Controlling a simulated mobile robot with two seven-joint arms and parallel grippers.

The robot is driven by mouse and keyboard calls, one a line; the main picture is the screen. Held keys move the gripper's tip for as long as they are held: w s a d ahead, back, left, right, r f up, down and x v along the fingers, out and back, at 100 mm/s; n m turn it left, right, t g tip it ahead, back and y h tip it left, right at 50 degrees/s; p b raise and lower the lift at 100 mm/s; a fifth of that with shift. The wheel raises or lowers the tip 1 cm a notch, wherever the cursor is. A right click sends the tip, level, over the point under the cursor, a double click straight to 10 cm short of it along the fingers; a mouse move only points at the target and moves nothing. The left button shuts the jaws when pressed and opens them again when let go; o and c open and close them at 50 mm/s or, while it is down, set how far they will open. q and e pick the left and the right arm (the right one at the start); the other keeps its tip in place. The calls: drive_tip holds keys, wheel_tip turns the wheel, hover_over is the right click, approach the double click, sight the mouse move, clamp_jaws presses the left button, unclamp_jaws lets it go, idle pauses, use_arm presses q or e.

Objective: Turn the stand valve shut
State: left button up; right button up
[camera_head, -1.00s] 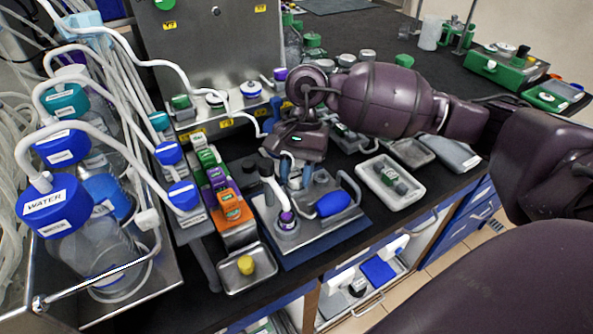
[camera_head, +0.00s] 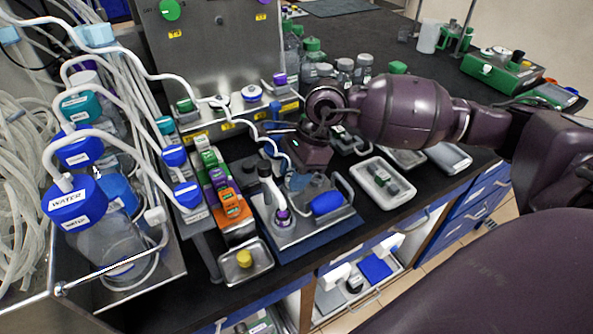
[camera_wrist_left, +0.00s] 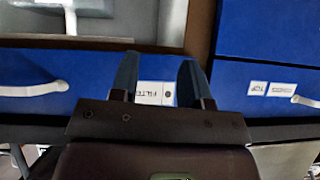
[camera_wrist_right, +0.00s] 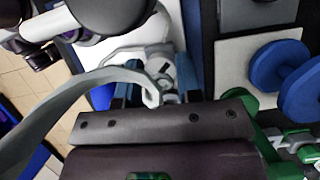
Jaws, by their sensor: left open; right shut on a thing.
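The grey stand (camera_head: 322,232) sits on a blue mat on the dark bench, with a blue cylinder (camera_head: 326,204) and a purple-ringed part (camera_head: 283,216) on it. My right gripper (camera_head: 298,182) reaches down at the stand's back edge. In the right wrist view, my right gripper (camera_wrist_right: 158,92) is shut on a small grey piece, the stand valve (camera_wrist_right: 160,68), between its blue fingers. A curved grey handle partly covers it, and the valve's turn angle is hard to tell. My left gripper (camera_wrist_left: 157,80) is open and empty before blue drawer fronts, outside the head view.
An orange rack (camera_head: 233,226) and a steel tray with a yellow piece (camera_head: 244,259) stand left of the stand. A pale tray (camera_head: 381,184) lies to its right. Water bottles (camera_head: 75,205) with white tubes crowd the left.

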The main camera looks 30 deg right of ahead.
drive_tip(key=m+p, duration=0.1)
drive_tip(key=m+t+p, duration=0.1)
drive_tip(key=m, duration=0.1)
drive_tip(key=shift+r+m+t, duration=0.3)
drive_tip(key=shift+m+t+h+p, duration=0.3)
drive_tip(key=shift+m+h+p, duration=0.15)
drive_tip(key=shift+m, duration=0.45)
drive_tip(key=shift+s+a+f+m+t+h+p, duration=0.1)
drive_tip(key=shift+m+t+h+p, duration=0.1)
drive_tip(key=shift+m+p, duration=0.4)
drive_tip(key=shift+f+m+t+h+p, duration=0.1)
drive_tip(key=shift+m+t+h+p, duration=0.1)
drive_tip(key=shift+m, duration=0.7)
drive_tip(key=o, duration=0.9)
drive_tip(key=shift+o, duration=0.2)
